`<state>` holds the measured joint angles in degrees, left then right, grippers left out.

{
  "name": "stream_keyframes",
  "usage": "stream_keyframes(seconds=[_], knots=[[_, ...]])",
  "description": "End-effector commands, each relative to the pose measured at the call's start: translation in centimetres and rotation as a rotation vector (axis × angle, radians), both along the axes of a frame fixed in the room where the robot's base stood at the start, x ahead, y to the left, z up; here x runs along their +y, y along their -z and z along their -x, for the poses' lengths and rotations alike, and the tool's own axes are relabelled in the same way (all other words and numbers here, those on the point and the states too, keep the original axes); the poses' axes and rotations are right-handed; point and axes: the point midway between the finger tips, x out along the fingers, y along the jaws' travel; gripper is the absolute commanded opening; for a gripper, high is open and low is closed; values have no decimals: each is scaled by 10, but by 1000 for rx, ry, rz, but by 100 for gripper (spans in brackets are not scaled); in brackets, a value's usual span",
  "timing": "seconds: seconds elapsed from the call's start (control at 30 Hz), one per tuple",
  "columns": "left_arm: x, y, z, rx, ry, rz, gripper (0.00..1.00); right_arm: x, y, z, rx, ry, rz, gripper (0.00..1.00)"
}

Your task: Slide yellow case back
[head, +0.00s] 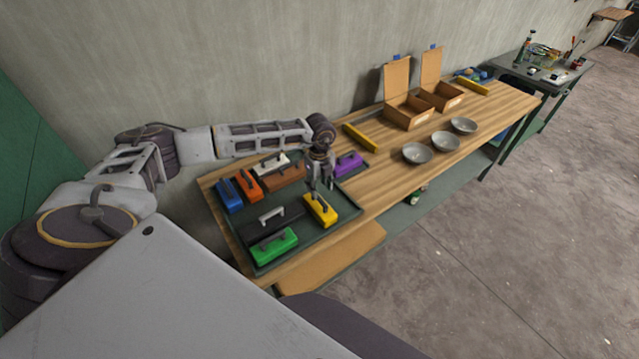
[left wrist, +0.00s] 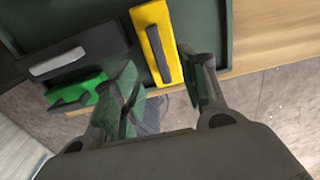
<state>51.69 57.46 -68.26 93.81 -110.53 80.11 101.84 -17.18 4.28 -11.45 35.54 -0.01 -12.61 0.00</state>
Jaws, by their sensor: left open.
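The yellow case (head: 321,212) lies on the dark green tray (head: 342,228) near its right front part, with a dark handle on top. It also shows in the left wrist view (left wrist: 160,38), upright in the picture, with its dark handle along its middle. My left gripper (head: 318,188) is above the yellow case, at its back end in the head view. In the left wrist view my left gripper (left wrist: 165,85) is open, its fingers apart around the lower end of the yellow case's line. Whether they touch the case cannot be told. My right gripper is not in view.
A green case (head: 274,247) and a black case (head: 280,220) lie left of the yellow one. Blue, orange, brown, white and purple (head: 348,164) cases lie farther back. Three grey bowls (head: 417,153) and open cardboard boxes (head: 408,112) stand farther right on the wooden table (head: 390,190).

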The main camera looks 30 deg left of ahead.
Motion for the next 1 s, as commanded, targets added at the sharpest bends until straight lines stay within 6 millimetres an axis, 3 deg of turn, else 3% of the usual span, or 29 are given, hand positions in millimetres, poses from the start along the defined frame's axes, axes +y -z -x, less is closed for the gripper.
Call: stream_keyframes(seconds=[0.5,1.0], knots=[[0,49,0,0,0,0,43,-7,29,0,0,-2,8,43],[0,59,0,0,1,0,43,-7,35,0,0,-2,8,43]])
